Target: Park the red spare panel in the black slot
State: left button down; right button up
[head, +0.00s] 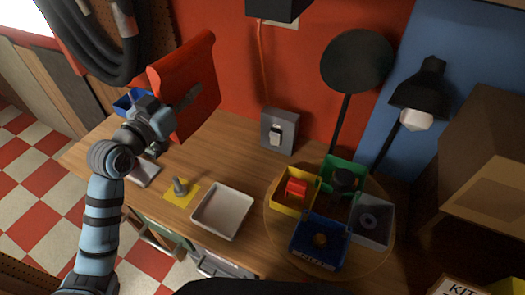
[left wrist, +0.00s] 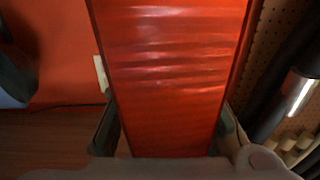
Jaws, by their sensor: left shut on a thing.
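The red spare panel (head: 188,75) is held up in the air above the left part of the workbench, tilted. My left gripper (head: 180,108) is shut on its lower part. In the left wrist view the red panel (left wrist: 170,75) stands between the two fingers of my left gripper (left wrist: 170,128) and fills the middle of the picture. I cannot make out the black slot for certain in either view. My right gripper is not in view.
On the wooden bench (head: 225,150) stand a white tray (head: 222,211), a yellow pad (head: 190,198) with a grey peg, a grey switch box (head: 279,132) and a round turntable (head: 282,238) with several coloured bins. A black lamp (head: 418,92) stands right. Black hoses (head: 90,60) hang at upper left.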

aim_at(193, 131)
pick_arm(q)
jog(key=shift+s+d+f, duration=0.1)
jog(key=shift+s+f, duration=0.15)
jog(key=shift+s, duration=0.3)
jog(key=shift+s+d+f, duration=0.1)
jog(key=shift+s+f, duration=0.1)
jog(key=shift+s, duration=0.35)
jog(key=f, duration=0.2)
jog(key=f+b, duration=0.1)
jog(key=shift+s, duration=0.25)
notch_tip(193, 131, down, 15)
jog(key=w+b, duration=0.1)
jog(key=b, duration=0.5)
jog(key=shift+f, duration=0.2)
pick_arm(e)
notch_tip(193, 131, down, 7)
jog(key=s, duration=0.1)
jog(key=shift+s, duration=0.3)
pick_arm(q)
jog(key=shift+w+a+f, duration=0.1)
jog(key=c, duration=1.6)
grip_release()
jog(key=o, duration=0.3)
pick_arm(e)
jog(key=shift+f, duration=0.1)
